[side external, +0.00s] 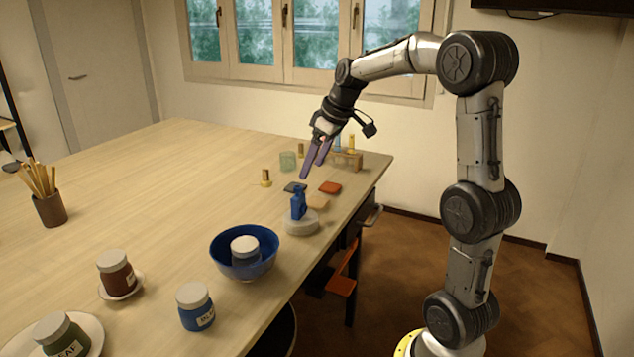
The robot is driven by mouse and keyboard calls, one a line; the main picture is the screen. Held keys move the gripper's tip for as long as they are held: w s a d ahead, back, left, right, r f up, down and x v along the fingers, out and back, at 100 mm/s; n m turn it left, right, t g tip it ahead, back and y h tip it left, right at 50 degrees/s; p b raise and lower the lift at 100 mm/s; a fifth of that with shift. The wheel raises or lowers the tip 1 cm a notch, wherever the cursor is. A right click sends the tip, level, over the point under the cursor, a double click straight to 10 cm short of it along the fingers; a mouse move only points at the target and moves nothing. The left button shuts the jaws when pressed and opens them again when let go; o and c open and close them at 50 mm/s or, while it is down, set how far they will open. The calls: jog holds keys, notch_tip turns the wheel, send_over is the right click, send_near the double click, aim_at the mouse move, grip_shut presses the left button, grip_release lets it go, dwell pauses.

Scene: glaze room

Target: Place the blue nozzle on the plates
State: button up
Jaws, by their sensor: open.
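The blue nozzle (298,204) stands upright on a low round pale-grey stack (303,229), which looks like the plates, near the table's right edge. My gripper (312,170) has purple fingers, is open and empty, and hangs tilted above and slightly right of the nozzle, apart from it. The fingers point down and to the left. The underside of the nozzle and its exact contact with the plates are too small to make out.
A blue bowl (216,246) holding a lidded jar (245,248) stands in front of the plates. Behind them lie small tiles (330,187), a glass (288,161) and a wooden rack (347,161). More jars (195,308) stand in front.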

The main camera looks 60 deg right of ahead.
jog(key=s+a+r, duration=0.2)
jog(key=s+a, duration=0.5)
jog(key=a, duration=0.6)
jog(key=s+a+f, duration=0.2)
jog(key=s+a, duration=0.2)
jog(key=s, duration=0.2)
jog(key=s+a+f+t, duration=0.1)
jog(key=s+a+f, duration=0.1)
jog(key=s+a, duration=0.2)
jog(key=s, duration=0.3)
jog(key=shift+s+a+f, duration=0.15)
jog(key=shift+f, duration=0.25)
